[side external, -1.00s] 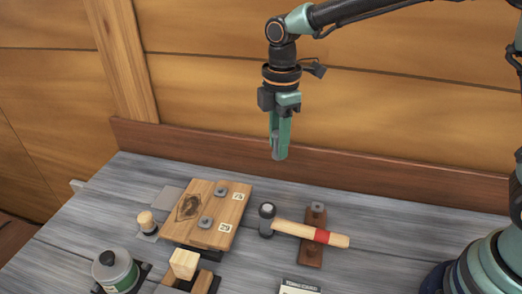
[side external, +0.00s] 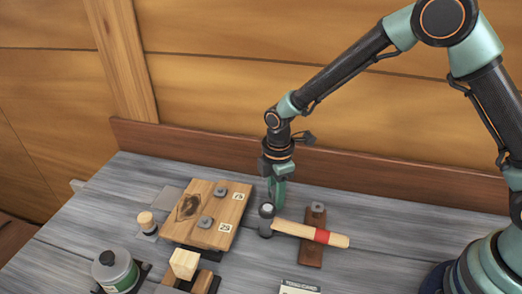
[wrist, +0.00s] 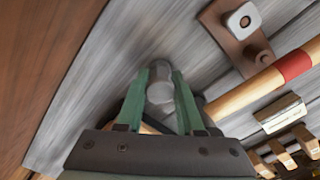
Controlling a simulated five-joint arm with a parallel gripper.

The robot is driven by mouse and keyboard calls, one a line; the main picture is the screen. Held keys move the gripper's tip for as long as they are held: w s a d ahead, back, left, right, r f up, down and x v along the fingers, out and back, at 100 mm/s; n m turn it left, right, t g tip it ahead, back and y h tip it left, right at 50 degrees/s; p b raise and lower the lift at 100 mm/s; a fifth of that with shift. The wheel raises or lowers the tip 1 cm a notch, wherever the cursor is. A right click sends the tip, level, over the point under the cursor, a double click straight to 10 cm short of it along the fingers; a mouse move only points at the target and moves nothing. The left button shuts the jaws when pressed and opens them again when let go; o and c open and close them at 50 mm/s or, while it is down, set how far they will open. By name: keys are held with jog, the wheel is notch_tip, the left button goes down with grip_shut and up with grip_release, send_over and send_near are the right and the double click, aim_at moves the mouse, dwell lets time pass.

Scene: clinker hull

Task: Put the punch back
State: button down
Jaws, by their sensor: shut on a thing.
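My gripper (side external: 276,192) is low over the bench, just behind the hammer head in the side view. In the wrist view its green fingers (wrist: 161,85) are closed on a grey, round-ended metal piece (wrist: 160,88), which I take to be the punch. Its lower end is hidden behind the hammer head in the side view, so I cannot tell whether it touches the bench. A brown strip (side external: 312,249) with a square grey metal fitting (side external: 317,207) lies to the right; the fitting shows a dark centre in the wrist view (wrist: 244,21).
A hammer (side external: 296,229) lies across the brown strip, its head close to my gripper. A wooden board (side external: 193,234) with two grey metal pieces and labels is left. A canister (side external: 113,270) and wooden blocks (side external: 184,264) stand in front. The bench behind the strip is clear.

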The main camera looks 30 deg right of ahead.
jog(key=shift+f, duration=0.15)
jog(key=c, duration=0.5)
grip_release()
jog(key=shift+c, duration=0.2)
notch_tip(320, 180, up, 12)
jog(key=s+d+r+m+t, duration=0.2)
jog(key=s+d+r+m, duration=0.3)
jog(key=d+m, duration=0.3)
jog(key=s+d+r+m+t, duration=0.3)
jog(key=s+d+r+m, duration=0.3)
jog(key=s+d+m, duration=0.2)
jog(key=shift+r+m+t, duration=0.3)
